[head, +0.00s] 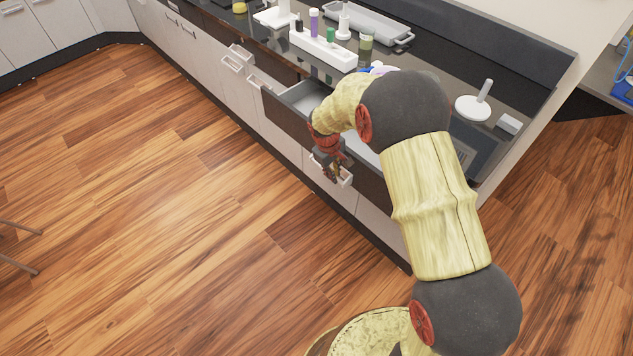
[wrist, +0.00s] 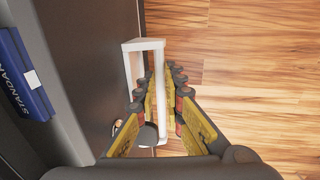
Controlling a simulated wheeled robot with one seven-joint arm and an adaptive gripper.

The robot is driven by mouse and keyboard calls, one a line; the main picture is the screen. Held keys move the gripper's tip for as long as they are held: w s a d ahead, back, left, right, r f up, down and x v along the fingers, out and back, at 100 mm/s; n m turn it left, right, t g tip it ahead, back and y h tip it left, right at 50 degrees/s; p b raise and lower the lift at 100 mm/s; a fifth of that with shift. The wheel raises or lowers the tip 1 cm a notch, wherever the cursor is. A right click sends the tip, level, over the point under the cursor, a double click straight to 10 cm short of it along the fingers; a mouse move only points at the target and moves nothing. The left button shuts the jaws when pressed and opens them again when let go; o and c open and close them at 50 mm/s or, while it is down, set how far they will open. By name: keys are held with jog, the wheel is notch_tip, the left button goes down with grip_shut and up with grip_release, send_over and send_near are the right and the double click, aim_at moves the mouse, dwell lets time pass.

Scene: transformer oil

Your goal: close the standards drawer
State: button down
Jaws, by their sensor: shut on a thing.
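The standards drawer stands open; in the wrist view its brown front (wrist: 112,60) runs down the picture, with the inside to its left. A blue box (wrist: 22,75) with lettering starting "STANDAR" lies in it. The white bar handle (wrist: 131,72) sticks out from the front. My gripper (wrist: 163,108) is shut on this handle, its fingers on either side of the bar. In the head view my gripper (head: 333,172) is low at the counter front, at the white handle (head: 346,179). My arm hides much of this drawer there.
The dark counter above carries a white rack (head: 322,47) with bottles, a grey tray (head: 368,22) and a white round-based stand (head: 473,107). The wooden floor in front is clear.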

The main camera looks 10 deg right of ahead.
jog(key=w+d+p, duration=0.1)
jog(key=w+d, duration=0.1)
jog(key=d, duration=0.2)
jog(key=w+d, duration=0.3)
jog(key=w+d+p, duration=0.1)
jog(key=w+d, duration=0.2)
jog(key=d, duration=0.1)
jog(key=shift+d+p, duration=0.3)
jog(key=shift+p, duration=0.05)
jog(key=c, duration=1.9)
grip_release()
jog(key=r, duration=0.4)
jog(key=s+a+r, duration=0.1)
jog(key=r, duration=0.2)
jog(key=a+r, duration=0.1)
jog(key=r, duration=0.3)
jog(key=shift+s+r, duration=0.2)
jog(key=shift+r, duration=0.15)
